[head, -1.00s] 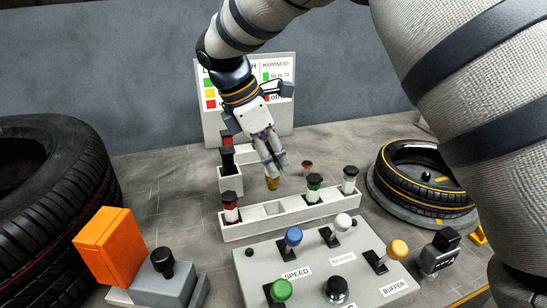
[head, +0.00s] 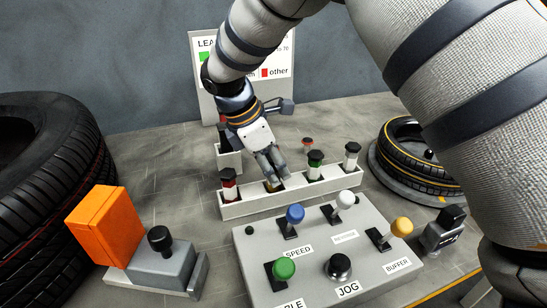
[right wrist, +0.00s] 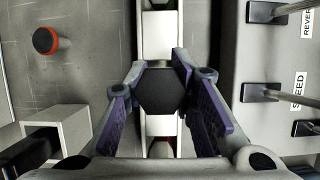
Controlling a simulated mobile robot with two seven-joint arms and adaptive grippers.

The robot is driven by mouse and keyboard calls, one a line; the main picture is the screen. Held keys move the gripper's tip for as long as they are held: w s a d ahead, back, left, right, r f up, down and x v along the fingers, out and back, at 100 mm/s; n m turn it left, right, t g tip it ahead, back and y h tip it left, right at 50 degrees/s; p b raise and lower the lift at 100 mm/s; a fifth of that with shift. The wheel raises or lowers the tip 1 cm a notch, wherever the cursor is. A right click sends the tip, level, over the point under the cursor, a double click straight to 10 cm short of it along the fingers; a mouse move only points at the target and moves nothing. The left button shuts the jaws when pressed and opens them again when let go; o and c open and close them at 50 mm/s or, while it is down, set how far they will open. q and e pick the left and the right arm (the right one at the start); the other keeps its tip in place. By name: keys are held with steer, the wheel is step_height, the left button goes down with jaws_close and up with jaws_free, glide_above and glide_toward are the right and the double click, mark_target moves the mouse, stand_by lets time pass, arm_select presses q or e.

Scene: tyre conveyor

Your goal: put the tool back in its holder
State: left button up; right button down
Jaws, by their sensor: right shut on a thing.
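My right gripper (head: 270,180) is shut on a tool whose dark hexagonal top (right wrist: 163,90) sits between the fingers in the right wrist view. In the head view only a yellowish bit of the tool (head: 274,187) shows below the fingertips, at an empty-looking slot of the long white holder (head: 245,209). How deep it sits in the slot I cannot tell. My left gripper is not in view.
A control panel (head: 250,255) with several coloured knobs lies in front of the holder. A white box (head: 229,160) stands behind its left end, and a small red-and-black piece (head: 307,143) behind it. Tyres stand left (head: 60,190) and right (head: 410,170). An orange block (head: 104,222) is front left.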

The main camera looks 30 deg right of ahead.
steer(key=c, duration=1.2)
jaws_free()
steer(key=v, duration=1.1)
steer(key=shift+a+r, duration=0.3)
steer(key=shift+r, duration=0.05)
